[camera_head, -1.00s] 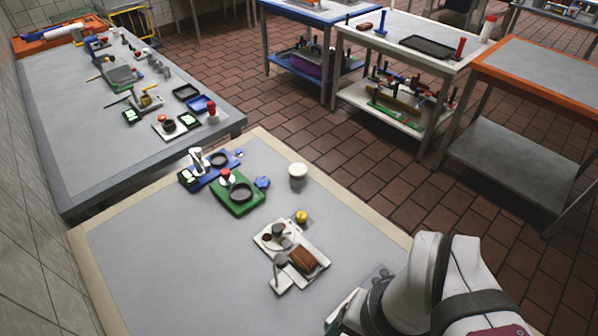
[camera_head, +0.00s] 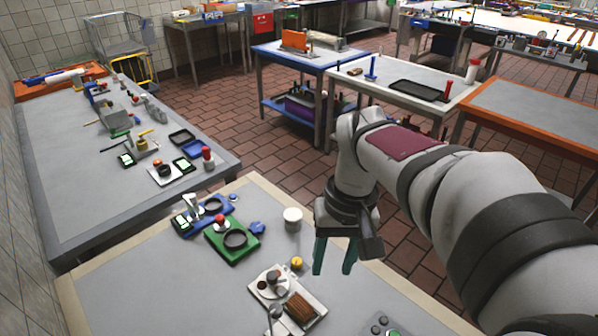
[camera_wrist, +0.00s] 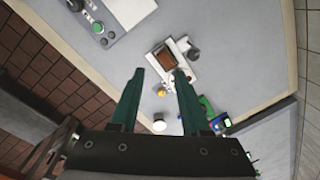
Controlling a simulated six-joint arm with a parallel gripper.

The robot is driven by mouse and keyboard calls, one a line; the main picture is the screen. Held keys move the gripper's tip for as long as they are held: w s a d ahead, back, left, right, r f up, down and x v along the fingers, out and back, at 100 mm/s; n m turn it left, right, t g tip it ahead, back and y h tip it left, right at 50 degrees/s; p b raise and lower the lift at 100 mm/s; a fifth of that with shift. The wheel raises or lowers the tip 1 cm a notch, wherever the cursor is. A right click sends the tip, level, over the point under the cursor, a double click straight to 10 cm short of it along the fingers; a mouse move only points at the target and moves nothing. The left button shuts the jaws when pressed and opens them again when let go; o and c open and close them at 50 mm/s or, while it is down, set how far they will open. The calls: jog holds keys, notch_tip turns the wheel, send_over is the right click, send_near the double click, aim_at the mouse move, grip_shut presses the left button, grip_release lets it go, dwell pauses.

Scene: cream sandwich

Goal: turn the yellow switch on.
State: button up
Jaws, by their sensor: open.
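A small round yellow piece (camera_head: 297,263) sits on the near table beside the back corner of a white tray (camera_head: 277,310); it is the only yellow switch-like thing I see on this table, and I cannot tell its setting. It also shows in the wrist view (camera_wrist: 161,91), small, just beyond the gap between my fingers. My gripper (camera_head: 333,269) has two green fingers, apart and empty, in the air to the right of the yellow piece. In the wrist view my gripper (camera_wrist: 160,72) shows both fingers with a clear gap.
The white tray carries a brown ribbed block. A white cup (camera_head: 292,219), a green board with a black ring (camera_head: 217,243) and a blue device (camera_head: 189,229) stand behind. A panel with a green button (camera_head: 382,327) is at the front. The table's left side is clear.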

jog(key=w+a+f+n, duration=0.2)
jog(key=w+n, duration=0.1)
jog(key=w, duration=0.5)
jog(key=n+h, duration=0.1)
jog(key=n, duration=0.3)
send_over(297, 261)
notch_tip(297, 261, down, 7)
notch_tip(297, 261, down, 15)
jog(key=shift+r, duration=0.15)
jog(key=shift+f, duration=0.65)
grip_shut()
